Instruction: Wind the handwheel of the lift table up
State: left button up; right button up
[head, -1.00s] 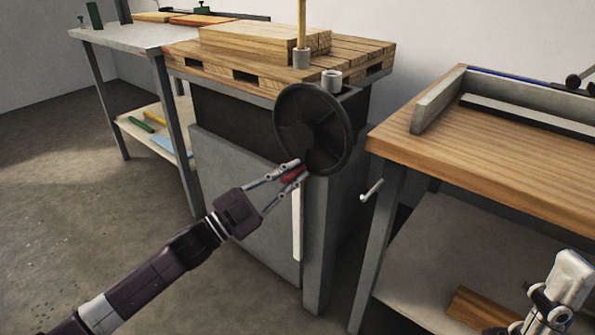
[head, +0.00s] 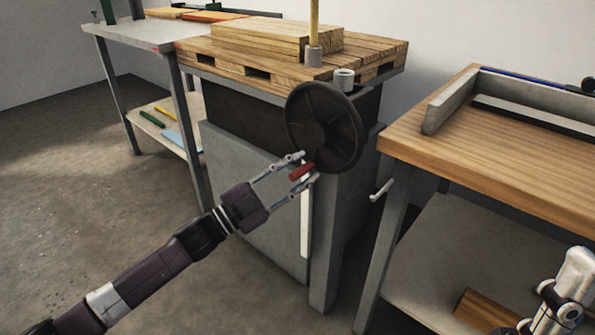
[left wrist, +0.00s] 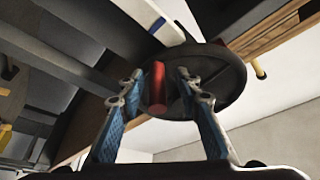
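The dark handwheel (head: 324,127) is mounted at the top front corner of the grey lift table (head: 253,185). Its red handle (head: 301,171) sticks out at the wheel's lower left. My left gripper (head: 308,168) is at the handle, fingers open on either side of it. In the left wrist view the handle (left wrist: 157,88) stands between the fingertips, close to the left finger, with a gap to the right one. The handwheel (left wrist: 208,84) shows behind it. A piece of my right arm with its gripper (head: 566,295) shows at the lower right; its fingers cannot be made out clearly.
A wooden pallet (head: 375,66) with boards (head: 270,43) lies on the lift table. A wooden-topped bench (head: 480,137) with a lower shelf stands close on the right. A grey bench (head: 135,35) stands behind on the left. The floor at left is clear.

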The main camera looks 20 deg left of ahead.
pick_arm(q)
jog(key=shift+s+f, duration=0.1)
jog(key=shift+s+a+f, duration=0.15)
jog(key=shift+s, duration=0.05)
jog(key=v, duration=1.1)
jog(key=shift+a, duration=0.15)
